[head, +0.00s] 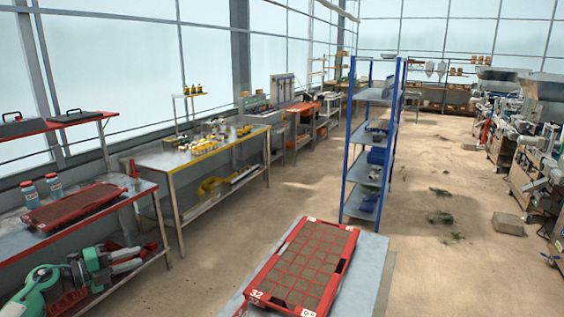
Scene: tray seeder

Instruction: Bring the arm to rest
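My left gripper (137,257) shows at the lower left, at the end of my green and grey arm. Its two pale fingers point right and stand apart, with nothing visible between them. It is in front of the lower part of the left bench (150,190), clear of the trays. My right gripper is not in view. A red seed tray (345,262) with soil-filled cells and the number 32 lies flat on a grey table at the bottom centre, well to the right of my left gripper.
Another red tray (75,207) and two bottles (54,185) stand on the left bench. A steel table (180,160) with yellow items is behind it. A blue shelf rack (348,170) stands beyond the grey table (372,270). Open floor (450,260) lies to the right.

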